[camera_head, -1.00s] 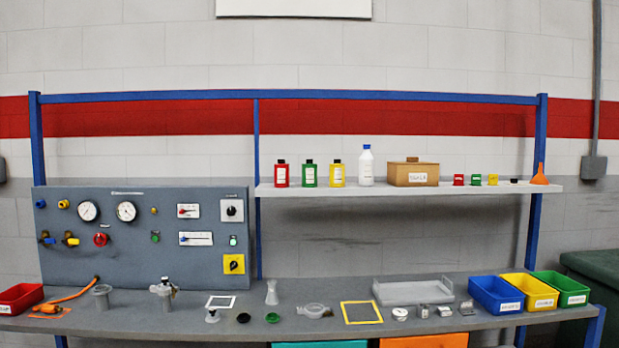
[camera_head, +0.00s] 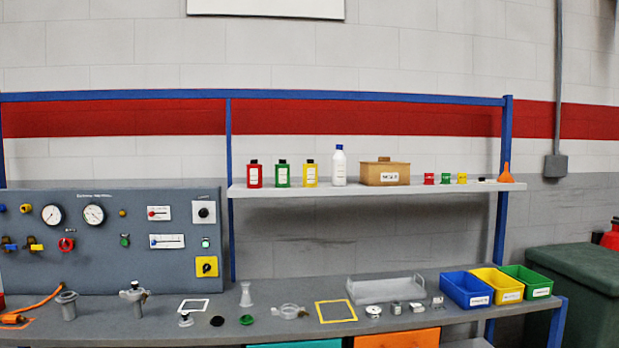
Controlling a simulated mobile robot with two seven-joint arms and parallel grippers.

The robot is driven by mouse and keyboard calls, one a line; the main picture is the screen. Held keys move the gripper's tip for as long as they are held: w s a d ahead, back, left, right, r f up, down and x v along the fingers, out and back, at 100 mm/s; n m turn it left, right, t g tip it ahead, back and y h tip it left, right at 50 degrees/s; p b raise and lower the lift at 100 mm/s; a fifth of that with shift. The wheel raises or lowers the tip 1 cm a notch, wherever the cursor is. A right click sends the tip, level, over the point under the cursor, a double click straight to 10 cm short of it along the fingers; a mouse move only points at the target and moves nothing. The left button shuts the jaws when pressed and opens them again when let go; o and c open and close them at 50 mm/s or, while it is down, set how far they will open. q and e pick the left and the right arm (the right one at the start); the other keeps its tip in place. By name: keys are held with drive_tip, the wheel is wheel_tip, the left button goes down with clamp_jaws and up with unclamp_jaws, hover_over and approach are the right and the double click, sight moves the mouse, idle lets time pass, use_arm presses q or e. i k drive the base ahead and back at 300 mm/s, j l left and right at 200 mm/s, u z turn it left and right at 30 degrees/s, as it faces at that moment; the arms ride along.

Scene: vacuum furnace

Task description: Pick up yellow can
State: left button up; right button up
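The yellow can (camera_head: 311,174) stands upright on the grey shelf (camera_head: 260,190) above the bench. It has a black cap and a white label. A green can (camera_head: 283,174) of the same shape stands to its left, and a red can (camera_head: 255,174) stands further left. A white bottle with a blue cap (camera_head: 339,166) stands to its right. A small yellow item (camera_head: 462,179) also sits further right on the shelf. Neither of my grippers shows in the head view.
The bench (camera_head: 225,333) below holds a gauge panel (camera_head: 130,270), small glassware and a clear tray (camera_head: 386,290). Blue, yellow and green bins (camera_head: 466,290) stand at its right end. A brown box (camera_head: 386,173) and an orange funnel (camera_head: 506,174) share the shelf. A dark green container (camera_head: 580,280) stands at right.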

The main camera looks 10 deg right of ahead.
sight(310, 169)
drive_tip(key=i, duration=0.35)
drive_tip(key=i+j+z, duration=0.1)
drive_tip(key=i+z, duration=0.2)
drive_tip(key=i, duration=0.25)
drive_tip(key=i+j+z, duration=0.3)
drive_tip(key=i, duration=0.2)
